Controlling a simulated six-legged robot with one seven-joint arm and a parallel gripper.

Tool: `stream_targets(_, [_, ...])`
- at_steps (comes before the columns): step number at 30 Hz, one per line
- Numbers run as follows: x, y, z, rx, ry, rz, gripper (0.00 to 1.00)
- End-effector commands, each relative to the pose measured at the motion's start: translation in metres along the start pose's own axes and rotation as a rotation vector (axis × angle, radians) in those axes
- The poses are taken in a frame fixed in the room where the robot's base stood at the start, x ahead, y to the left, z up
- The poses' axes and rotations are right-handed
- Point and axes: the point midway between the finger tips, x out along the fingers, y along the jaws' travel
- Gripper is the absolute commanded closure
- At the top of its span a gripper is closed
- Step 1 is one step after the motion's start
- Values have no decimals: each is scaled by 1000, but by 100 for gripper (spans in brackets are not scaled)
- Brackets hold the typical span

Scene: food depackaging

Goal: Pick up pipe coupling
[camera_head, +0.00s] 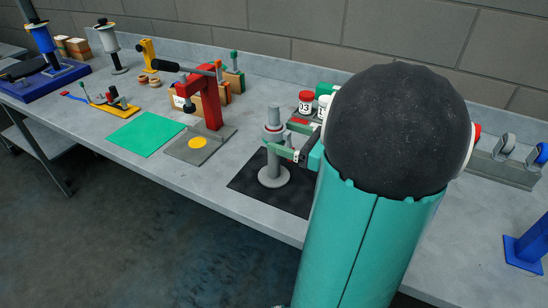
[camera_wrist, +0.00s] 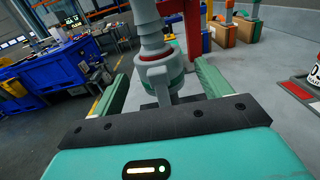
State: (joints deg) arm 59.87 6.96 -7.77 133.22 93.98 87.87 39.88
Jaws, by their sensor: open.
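A grey pipe piece with a wider collar, which looks like the pipe coupling (camera_head: 273,132), stands upright on a round grey foot on a black mat (camera_head: 245,186). In the wrist view the grey coupling (camera_wrist: 157,62) shows a thin red ring and a green band. My gripper (camera_head: 281,152) is open, with its green fingers at collar height. In the wrist view my gripper (camera_wrist: 161,72) has one finger on each side of the coupling, with gaps showing. The far side of the coupling is hidden.
A red press-like stand (camera_head: 209,100) and a green sheet (camera_head: 145,133) are to the left on the grey table (camera_head: 200,185). Red-lidded bottles (camera_head: 306,102) stand just behind my gripper. A grey rack (camera_head: 497,163) and a blue stand (camera_head: 528,245) are at right.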

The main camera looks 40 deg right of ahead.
Motion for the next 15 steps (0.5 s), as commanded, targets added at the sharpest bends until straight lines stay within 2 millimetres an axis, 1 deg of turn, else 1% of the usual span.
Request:
stream_targets(1, [9,0,0,0,-1,4,23])
stream_targets(3, [20,0,-1,1,0,5,23])
stream_targets(6, [33,0,0,0,0,5,23])
stream_targets(9, [38,0,0,0,-1,2,23])
stream_targets(15, [39,0,0,0,-1,2,23])
